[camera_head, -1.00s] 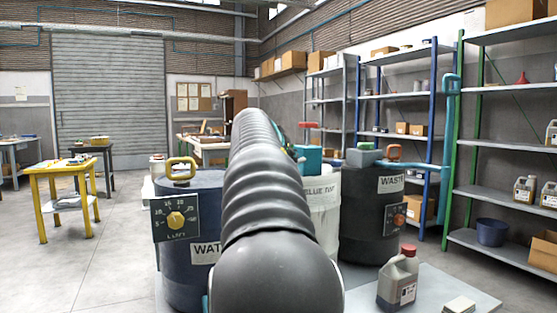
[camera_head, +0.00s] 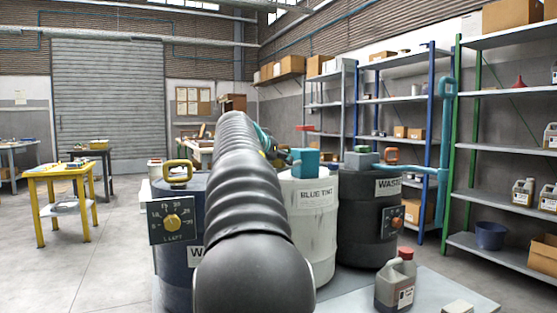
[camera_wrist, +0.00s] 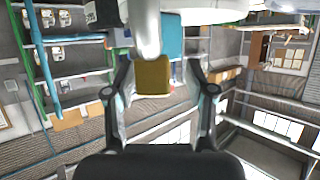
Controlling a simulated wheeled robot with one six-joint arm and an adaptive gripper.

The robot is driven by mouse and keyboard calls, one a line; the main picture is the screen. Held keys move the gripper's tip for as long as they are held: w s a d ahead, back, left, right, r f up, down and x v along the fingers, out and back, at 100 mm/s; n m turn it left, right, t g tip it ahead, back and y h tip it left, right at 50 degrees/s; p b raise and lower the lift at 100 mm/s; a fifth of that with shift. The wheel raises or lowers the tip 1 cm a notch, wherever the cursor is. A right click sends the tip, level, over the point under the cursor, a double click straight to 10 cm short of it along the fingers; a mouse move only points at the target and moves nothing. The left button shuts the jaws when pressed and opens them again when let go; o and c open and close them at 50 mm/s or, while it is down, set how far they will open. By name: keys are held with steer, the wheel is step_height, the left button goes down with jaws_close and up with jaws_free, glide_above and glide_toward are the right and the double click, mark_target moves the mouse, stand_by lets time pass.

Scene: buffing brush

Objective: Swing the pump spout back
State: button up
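The blue tint drum (camera_head: 318,232) is pale, with a teal pump block (camera_head: 305,163) on top. Just left of the block, a teal part with a yellow bit (camera_head: 271,141) shows beyond my arm; I cannot tell whether it is the spout. In the wrist view, my gripper (camera_wrist: 158,68) has its two fingers spread, with an ochre block (camera_wrist: 153,78) between them. Gaps show on both sides of that block. A pale rounded rod (camera_wrist: 146,30) meets the ochre block, beside a teal surface (camera_wrist: 172,38).
A dark blue drum (camera_head: 205,255) with a dial stands left, and a dark waste drum (camera_head: 365,225) right. A tall teal pipe (camera_head: 446,120) rises right of the waste drum. A grey jug (camera_head: 395,282) stands in front.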

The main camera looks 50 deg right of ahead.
steer(key=shift+s, duration=0.1)
steer(key=shift+a+r, duration=0.15)
steer(key=shift+a, duration=0.05)
steer(key=v, duration=1.1)
steer(key=shift+a, duration=0.25)
steer(key=shift+r, duration=0.15)
